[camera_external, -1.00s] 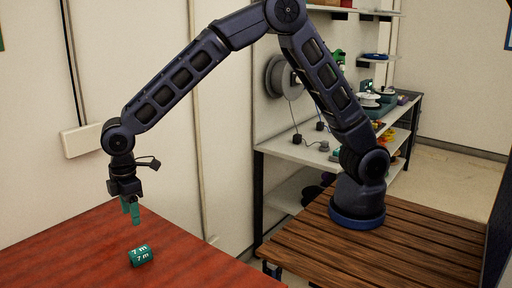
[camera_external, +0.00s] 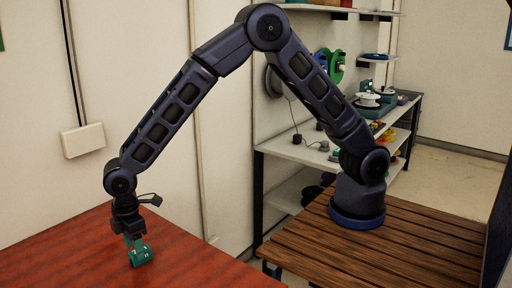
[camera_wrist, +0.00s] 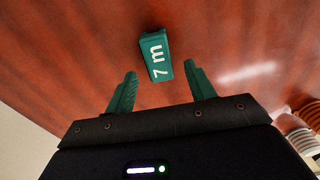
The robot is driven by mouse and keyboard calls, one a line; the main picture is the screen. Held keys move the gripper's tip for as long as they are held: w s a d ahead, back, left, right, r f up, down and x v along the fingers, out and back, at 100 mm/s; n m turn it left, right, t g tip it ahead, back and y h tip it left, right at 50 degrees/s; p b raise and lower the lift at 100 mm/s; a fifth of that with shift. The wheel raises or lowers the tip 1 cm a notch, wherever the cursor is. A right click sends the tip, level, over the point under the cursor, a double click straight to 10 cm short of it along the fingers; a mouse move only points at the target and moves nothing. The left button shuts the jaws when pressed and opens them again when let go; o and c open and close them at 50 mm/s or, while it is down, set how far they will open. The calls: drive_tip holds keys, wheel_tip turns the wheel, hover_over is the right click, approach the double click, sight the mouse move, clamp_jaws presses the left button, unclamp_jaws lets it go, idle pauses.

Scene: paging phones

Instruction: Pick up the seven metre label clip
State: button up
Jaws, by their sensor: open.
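The seven metre label clip (camera_wrist: 156,55) is a small teal block marked "7 m" in white. It lies on the red-brown table in the wrist view, beyond and between the fingertips. My gripper (camera_wrist: 159,80) has two teal fingers, spread apart with nothing between them. In the external view the clip (camera_external: 141,257) sits on the table directly below my gripper (camera_external: 134,243), which points down and partly covers it. I cannot tell from that view whether the fingers touch the clip.
The red-brown table (camera_external: 70,262) around the clip is clear. At the lower right of the wrist view stand ribbed orange and white objects (camera_wrist: 302,130). A slatted wooden bench (camera_external: 420,240) and a shelf with spools and devices (camera_external: 300,148) are to the right.

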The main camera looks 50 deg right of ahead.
drive_tip(key=shift+f, duration=1.6)
drive_tip(key=c, duration=1)
drive_tip(key=shift+r, duration=0.1)
drive_tip(key=shift+c, duration=0.2)
